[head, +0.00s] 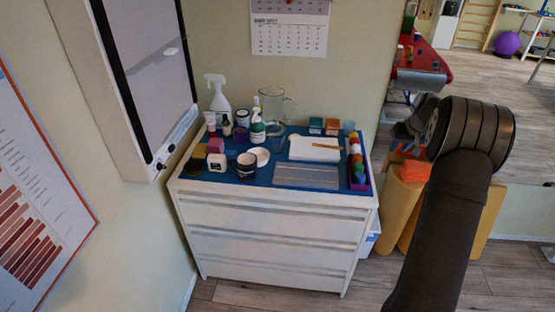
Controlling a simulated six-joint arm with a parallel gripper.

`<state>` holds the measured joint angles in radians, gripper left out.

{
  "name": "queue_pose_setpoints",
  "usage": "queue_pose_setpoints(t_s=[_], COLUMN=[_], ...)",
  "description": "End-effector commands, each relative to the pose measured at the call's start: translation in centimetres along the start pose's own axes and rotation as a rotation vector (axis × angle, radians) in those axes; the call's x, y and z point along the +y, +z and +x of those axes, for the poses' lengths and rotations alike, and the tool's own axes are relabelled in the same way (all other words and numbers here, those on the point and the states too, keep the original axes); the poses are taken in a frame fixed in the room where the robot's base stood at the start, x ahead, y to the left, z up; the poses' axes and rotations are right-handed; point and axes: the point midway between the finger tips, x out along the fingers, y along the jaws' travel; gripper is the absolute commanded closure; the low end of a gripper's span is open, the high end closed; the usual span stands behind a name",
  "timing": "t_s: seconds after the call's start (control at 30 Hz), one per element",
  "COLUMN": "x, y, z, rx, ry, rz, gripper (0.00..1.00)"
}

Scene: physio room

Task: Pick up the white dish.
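The white dish (261,156) is a small, round, shallow piece on the blue top of the white drawer cabinet. It sits just right of and behind a dark cup (247,166), whose body partly overlaps it or stands very close. My arm rises at the right of the head view, well apart from the cabinet top's left part where the dish is. My gripper's fingers cannot be made out; the arm's far end is hidden behind its own dark links.
The cabinet top (224,189) is crowded. A spray bottle (220,99), glass jug (273,108), pump bottle (257,125) and small jars stand around the dish. A white towel (315,148), silver board (306,176) and tray of coloured balls (357,164) lie to the right. A wall cabinet (130,70) overhangs left.

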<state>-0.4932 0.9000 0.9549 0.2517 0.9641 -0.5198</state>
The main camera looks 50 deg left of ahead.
Motion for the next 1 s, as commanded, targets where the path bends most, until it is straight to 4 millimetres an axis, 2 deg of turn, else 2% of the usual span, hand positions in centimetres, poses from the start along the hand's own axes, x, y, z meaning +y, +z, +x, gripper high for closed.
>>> queue_pose_setpoints(t_s=[0.03,0.17,0.2,0.4,0.5,0.6,0.7,0.83,1.0], x=[-4.0,-12.9,-15.7,-29.6,-35.1,-38.8,-40.8,-41.6,-41.8], y=[-1.5,-4.1,-4.7,-6.2,-6.2,-6.0,-5.8,-5.7,-5.8], z=[0.7,2.1,2.4,3.3,3.4,3.4,3.4,4.2,7.4], rx=[0.000,0.003,0.005,0.013,0.017,0.019,0.020,0.020,0.019], ry=[-0.010,-0.026,-0.032,-0.064,-0.078,-0.089,-0.095,-0.097,-0.097], rz=[0.001,0.040,0.052,0.111,0.138,0.160,0.172,0.179,0.179], gripper=[0.71,0.71,0.71,0.71,0.71,0.71,0.71,0.71,0.71])
